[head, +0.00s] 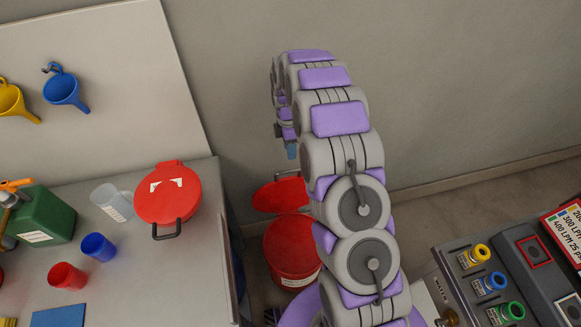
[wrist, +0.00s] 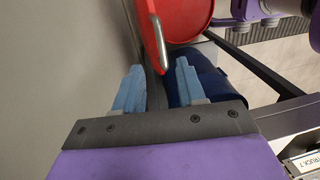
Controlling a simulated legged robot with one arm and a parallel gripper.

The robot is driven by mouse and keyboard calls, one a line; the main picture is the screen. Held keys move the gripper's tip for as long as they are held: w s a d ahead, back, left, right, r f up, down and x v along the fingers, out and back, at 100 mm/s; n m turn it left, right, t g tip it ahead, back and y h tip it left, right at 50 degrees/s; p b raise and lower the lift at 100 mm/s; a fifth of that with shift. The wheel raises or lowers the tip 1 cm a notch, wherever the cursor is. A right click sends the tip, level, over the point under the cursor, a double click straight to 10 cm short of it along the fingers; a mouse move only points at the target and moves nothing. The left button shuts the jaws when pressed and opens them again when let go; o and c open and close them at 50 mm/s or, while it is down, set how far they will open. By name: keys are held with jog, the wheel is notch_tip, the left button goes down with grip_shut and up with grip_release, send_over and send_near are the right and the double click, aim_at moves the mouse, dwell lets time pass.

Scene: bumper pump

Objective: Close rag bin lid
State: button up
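A red bin (head: 292,248) stands on the floor to the right of the workbench, partly hidden by my arm. Its red lid (head: 279,195) is raised, tilted up above the bin's back edge. The lid also shows at the top of the wrist view (wrist: 188,18), with a grey bar handle (wrist: 158,38) on its face. My gripper (wrist: 157,78) is open with its two blue fingers apart and nothing between them. The handle appears just beyond the fingertips, and I see no clear contact. In the head view my gripper (head: 291,151) hangs just above the lid, mostly hidden by my arm.
A second red lidded container (head: 168,197) is on the workbench (head: 205,255), near a green can (head: 45,215) and cups. A control panel (head: 510,275) stands at the right. The wall (head: 450,80) is close behind the bin. A dark blue object (wrist: 205,75) lies beyond the fingers.

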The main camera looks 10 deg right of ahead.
aim_at(291, 170)
jog(key=f, duration=0.3)
jog(key=f+b, duration=0.1)
jog(key=f, duration=0.2)
jog(key=s+f, duration=0.1)
jog(key=f, duration=0.2)
jog(key=shift+s+b, duration=0.1)
jog(key=shift+b, duration=0.3)
jog(key=shift+r, duration=0.1)
grip_shut()
